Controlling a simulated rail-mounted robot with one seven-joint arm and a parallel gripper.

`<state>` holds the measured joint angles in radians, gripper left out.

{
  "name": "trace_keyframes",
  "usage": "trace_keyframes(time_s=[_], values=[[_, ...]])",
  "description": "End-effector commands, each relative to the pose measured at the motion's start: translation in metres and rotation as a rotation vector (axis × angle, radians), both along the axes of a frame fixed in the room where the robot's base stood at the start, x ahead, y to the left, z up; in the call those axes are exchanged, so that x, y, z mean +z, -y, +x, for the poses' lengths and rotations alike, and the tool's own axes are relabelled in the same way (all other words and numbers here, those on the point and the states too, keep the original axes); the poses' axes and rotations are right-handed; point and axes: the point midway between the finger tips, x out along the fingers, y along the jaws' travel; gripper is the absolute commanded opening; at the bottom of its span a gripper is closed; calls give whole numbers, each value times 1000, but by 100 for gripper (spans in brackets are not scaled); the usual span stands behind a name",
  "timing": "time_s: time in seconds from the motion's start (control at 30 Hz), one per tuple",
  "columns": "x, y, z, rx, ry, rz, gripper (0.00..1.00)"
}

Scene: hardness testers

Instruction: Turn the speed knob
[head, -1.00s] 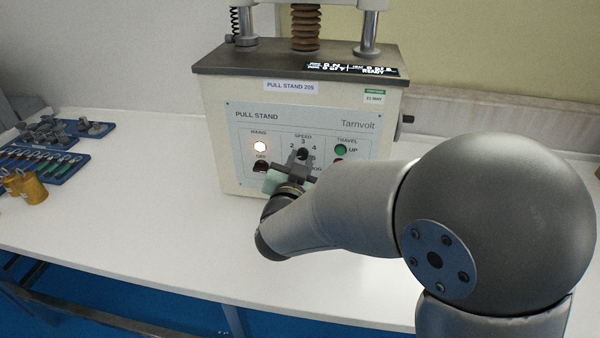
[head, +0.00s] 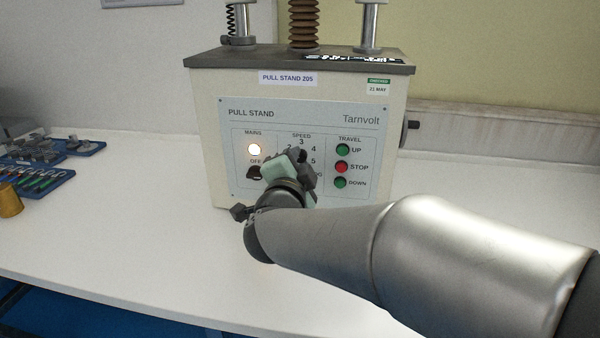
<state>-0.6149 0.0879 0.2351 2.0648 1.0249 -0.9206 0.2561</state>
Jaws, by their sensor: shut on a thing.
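The speed knob belongs to the SPEED dial (head: 301,137) in the middle of the pull stand's front panel (head: 360,200). The numbers 3, 4 and 5 show around the dial. My gripper (head: 296,155) is at the dial, turned at a slant, and covers the knob. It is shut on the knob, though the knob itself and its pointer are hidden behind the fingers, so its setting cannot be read.
Left of the dial are the lit MAINS lamp (head: 254,149) and the dark OFF switch (head: 254,172), partly covered. Right of it are the green UP (head: 342,149), red STOP (head: 341,167) and green DOWN (head: 340,183) buttons. Blue trays (head: 62,178) lie far left.

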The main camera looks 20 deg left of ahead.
Motion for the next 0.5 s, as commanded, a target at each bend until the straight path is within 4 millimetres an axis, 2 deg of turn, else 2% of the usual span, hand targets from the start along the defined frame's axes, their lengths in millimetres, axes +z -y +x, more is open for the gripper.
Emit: trace_keyframes(time_s=[0.5], values=[[0, -1, 0, 1, -6, 46, 0]])
